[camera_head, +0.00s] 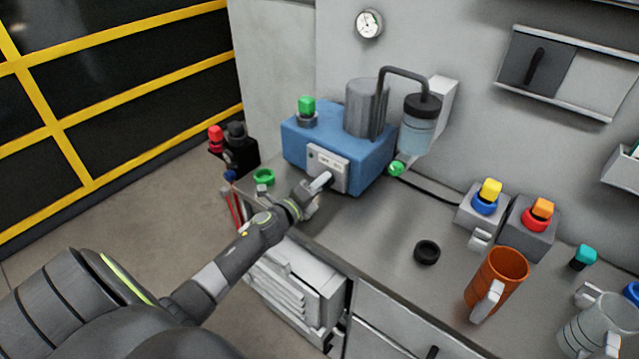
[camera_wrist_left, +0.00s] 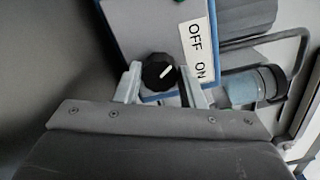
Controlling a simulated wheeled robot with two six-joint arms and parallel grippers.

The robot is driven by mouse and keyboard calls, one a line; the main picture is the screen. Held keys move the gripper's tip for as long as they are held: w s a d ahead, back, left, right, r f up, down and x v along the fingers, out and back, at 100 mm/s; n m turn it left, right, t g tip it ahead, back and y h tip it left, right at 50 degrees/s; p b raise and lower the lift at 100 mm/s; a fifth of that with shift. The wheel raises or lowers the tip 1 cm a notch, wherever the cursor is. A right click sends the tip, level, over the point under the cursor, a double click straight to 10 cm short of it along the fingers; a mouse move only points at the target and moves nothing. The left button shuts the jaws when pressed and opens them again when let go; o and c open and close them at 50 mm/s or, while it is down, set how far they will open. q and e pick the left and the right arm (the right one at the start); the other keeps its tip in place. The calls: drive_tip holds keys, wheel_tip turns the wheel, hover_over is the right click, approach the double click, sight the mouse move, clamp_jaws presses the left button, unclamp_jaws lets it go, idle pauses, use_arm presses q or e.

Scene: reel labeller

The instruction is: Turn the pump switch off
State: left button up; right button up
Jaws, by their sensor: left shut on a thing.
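The pump is a blue box (camera_head: 299,147) with a grey cylinder on top, at the back of the bench. Its pale switch panel (camera_head: 340,176) faces me. In the left wrist view a black round knob (camera_wrist_left: 155,66) with a white pointer line sits beside a white OFF/ON label (camera_wrist_left: 197,42). The pointer slants up and right towards the label; I cannot tell which word it marks. My left gripper (camera_head: 318,185) is at the panel, its two pale fingers (camera_wrist_left: 160,86) shut on the knob from both sides. The fingers hide part of the panel in the head view. My right gripper is out of view.
A green ring (camera_head: 264,176) lies left of my gripper near the bench edge. A glass jar (camera_head: 420,130) hangs from a bent pipe right of the pump. A black ring (camera_head: 427,252), an orange mug (camera_head: 502,272) and two button boxes stand farther right.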

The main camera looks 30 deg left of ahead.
use_arm(q)
drive_tip(key=shift+n, duration=0.9)
drive_tip(key=o, duration=1)
drive_tip(key=s, duration=0.3)
drive_tip(key=s+b, duration=0.1)
drive_tip(key=s, duration=0.2)
drive_tip(key=s+b, duration=0.1)
drive_tip(key=s, duration=0.2)
drive_tip(key=shift+a+f, duration=0.3)
drive_tip(key=shift+a, duration=0.05)
drive_tip(key=shift+s+a+r+b, duration=0.15)
drive_tip(key=shift+s+a+b, duration=0.05)
drive_tip(key=shift+s+b, duration=2.05)
drive_tip(key=shift+s+a+r+b, duration=0.1)
drive_tip(key=shift+s+a+b, duration=0.05)
drive_tip(key=shift+s+b, duration=2.1)
